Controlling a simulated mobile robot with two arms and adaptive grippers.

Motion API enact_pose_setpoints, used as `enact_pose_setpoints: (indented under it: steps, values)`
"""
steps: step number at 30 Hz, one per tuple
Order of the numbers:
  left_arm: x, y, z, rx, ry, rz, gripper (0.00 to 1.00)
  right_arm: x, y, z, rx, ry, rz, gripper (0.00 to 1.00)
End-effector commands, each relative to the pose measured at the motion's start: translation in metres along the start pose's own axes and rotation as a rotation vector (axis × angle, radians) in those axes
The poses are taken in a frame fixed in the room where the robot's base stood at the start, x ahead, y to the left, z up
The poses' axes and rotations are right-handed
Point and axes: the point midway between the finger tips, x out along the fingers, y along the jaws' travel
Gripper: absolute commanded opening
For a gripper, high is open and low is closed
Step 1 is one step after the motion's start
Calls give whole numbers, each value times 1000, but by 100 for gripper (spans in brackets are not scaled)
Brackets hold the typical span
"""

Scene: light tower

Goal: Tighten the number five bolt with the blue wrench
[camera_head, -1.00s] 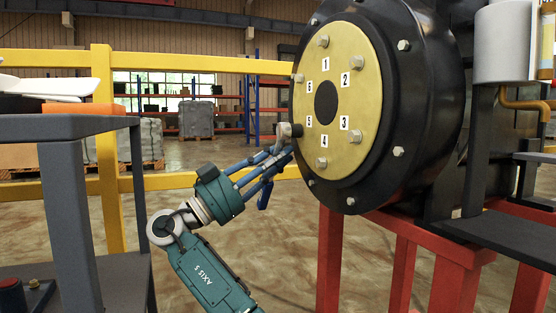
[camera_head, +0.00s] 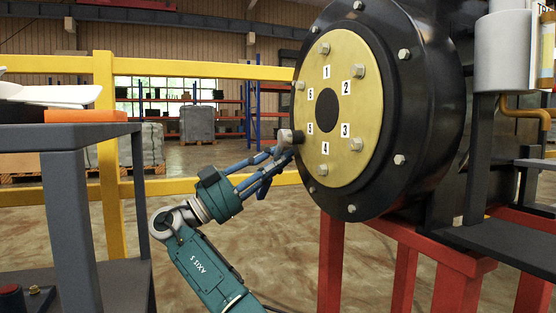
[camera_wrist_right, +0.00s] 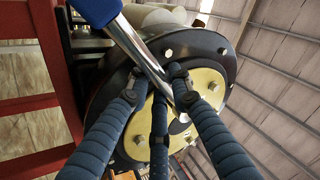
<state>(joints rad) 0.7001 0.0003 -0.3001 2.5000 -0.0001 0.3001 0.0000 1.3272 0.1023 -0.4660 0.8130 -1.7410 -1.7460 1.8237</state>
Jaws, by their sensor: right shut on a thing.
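The round yellow plate (camera_head: 352,110) carries bolts and number labels 1 to 6 on a black drum. The label 5 (camera_head: 309,128) is at its left edge. The number five bolt is hidden behind the grey head of the blue wrench (camera_head: 287,138), which sits at that spot; I cannot tell how fully it is seated. My right gripper (camera_head: 276,160) is shut on the wrench just left of the plate. In the right wrist view the wrench's blue handle and metal shaft (camera_wrist_right: 143,50) run between my gripper fingers (camera_wrist_right: 163,95) toward the plate. My left gripper is not in view.
A red stand (camera_head: 405,270) carries the drum. A grey table (camera_head: 70,135) with white and orange items is at the left. Yellow rails (camera_head: 200,68) run behind my arm. Open floor lies below and left of the drum.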

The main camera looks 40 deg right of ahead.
Motion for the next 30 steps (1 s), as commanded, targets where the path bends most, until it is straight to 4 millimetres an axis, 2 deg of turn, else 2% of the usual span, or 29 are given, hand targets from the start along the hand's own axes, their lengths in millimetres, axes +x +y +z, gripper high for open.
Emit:
enact_pose_setpoints:
  steps: [14, 26, 30]
  values:
    - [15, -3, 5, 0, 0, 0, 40, 6, -6, 0, 110, 23, 43, 0]
    - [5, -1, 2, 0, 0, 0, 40, 4, 0, 3, 77, 6, 31, 0]
    - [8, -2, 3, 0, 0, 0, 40, 2, -3, 1, 67, 1, 28, 0]
